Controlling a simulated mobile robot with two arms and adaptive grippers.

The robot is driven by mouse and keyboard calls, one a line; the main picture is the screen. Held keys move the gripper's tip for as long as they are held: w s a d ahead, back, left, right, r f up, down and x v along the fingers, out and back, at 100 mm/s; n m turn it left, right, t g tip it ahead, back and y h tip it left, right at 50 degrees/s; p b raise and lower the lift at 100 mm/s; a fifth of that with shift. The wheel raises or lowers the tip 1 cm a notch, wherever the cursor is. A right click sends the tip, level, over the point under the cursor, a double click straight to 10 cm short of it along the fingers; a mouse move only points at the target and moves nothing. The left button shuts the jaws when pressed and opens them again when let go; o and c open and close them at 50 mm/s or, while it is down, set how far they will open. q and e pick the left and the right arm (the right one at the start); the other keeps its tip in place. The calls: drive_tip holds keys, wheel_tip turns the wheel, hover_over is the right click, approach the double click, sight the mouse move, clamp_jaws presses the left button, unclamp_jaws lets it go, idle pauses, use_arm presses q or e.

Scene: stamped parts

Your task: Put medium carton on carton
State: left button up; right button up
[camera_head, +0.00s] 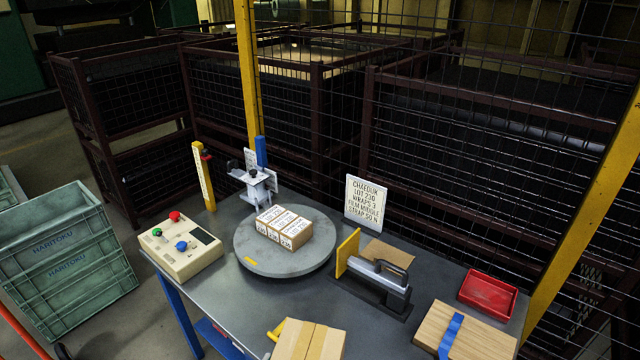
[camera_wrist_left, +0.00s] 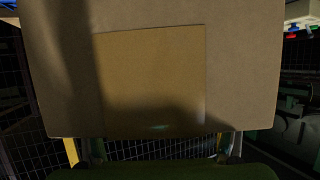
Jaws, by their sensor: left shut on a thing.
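A brown carton with a lighter tape strip (camera_head: 310,342) is at the bottom edge of the head view, cut off by the frame; I take it as the medium carton. In the left wrist view a plain carton face (camera_wrist_left: 255,75) with a lighter rectangular patch fills most of the picture. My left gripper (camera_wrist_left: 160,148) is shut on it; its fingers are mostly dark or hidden. Another carton (camera_head: 285,228) with white printed labels sits on the round grey turntable (camera_head: 310,263), apart from the held one. My right gripper is in neither view.
A control box (camera_head: 182,248) with coloured buttons stands left of the turntable. A dark tool with a handle (camera_head: 378,284), a red tray (camera_head: 488,294) and a wooden board with blue strap (camera_head: 465,335) lie to the right. A sign (camera_head: 366,202) and yellow post (camera_head: 203,177) stand behind.

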use_arm(q)
drive_tip(key=a+f, duration=0.1)
drive_tip(key=a+f+m+h, duration=0.1)
drive_tip(key=a+f, duration=0.1)
drive_tip(key=s+a+f+m+h, duration=0.1)
drive_tip(key=shift+a+f, duration=0.3)
drive_tip(key=a+m+g+h, duration=0.2)
drive_tip(key=a, duration=0.4)
drive_tip(key=w+a+r+m+g+h, duration=0.1)
drive_tip(key=a+r+m+h, duration=0.1)
drive_tip(key=r, duration=0.6)
drive_tip(key=w+a+r+m+g+h, duration=0.1)
drive_tip(key=w+a+r+m+g, duration=0.1)
drive_tip(key=r, duration=0.6)
drive_tip(key=shift+h, duration=0.4)
drive_tip(key=shift+f, duration=0.1)
